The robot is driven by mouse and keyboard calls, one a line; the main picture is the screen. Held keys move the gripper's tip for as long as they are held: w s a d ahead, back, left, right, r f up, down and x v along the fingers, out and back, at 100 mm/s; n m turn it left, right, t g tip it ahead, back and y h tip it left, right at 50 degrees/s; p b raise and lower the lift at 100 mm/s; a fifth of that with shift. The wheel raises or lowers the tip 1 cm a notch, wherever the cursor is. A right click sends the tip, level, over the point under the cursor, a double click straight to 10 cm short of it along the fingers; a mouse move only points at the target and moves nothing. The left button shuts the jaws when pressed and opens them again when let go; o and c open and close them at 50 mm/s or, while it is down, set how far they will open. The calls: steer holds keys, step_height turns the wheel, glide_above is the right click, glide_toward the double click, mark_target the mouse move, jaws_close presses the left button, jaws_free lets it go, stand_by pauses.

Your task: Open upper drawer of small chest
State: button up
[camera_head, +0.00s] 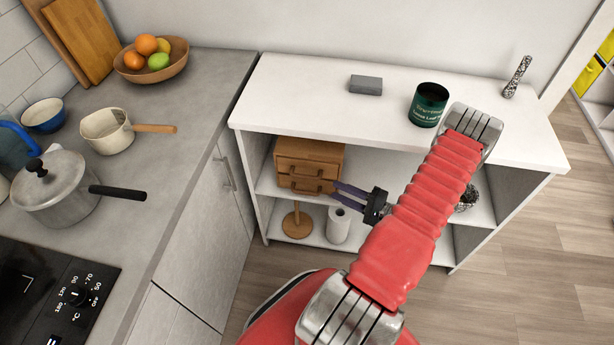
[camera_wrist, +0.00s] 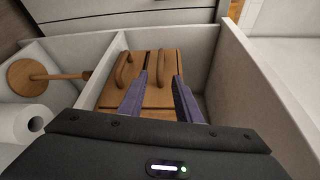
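The small wooden chest (camera_head: 310,150) stands on the middle shelf of the white unit, with two drawers that look closed. In the wrist view the chest (camera_wrist: 152,97) is seen turned on its side. Its upper drawer handle (camera_wrist: 160,62) lies to the right of the lower drawer handle (camera_wrist: 124,72). My gripper (camera_head: 334,189) is open and empty in front of the chest. In the wrist view my gripper (camera_wrist: 161,76) has its purple fingers pointing at the chest front, with the upper handle between the tips in the picture. I cannot tell whether they touch it.
A paper roll (camera_head: 339,226) and a wooden stand (camera_head: 297,222) are on the shelf below. A green can (camera_head: 428,104) and grey block (camera_head: 366,85) stand on top. The kitchen counter (camera_head: 205,85) is at left.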

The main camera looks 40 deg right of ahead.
mark_target(306, 177)
stand_by(0.4)
steer(key=x, duration=1.3)
steer(key=shift+w+a, duration=0.1)
steer(key=shift+w, duration=0.3)
steer(key=shift+c, duration=0.2)
jaws_close()
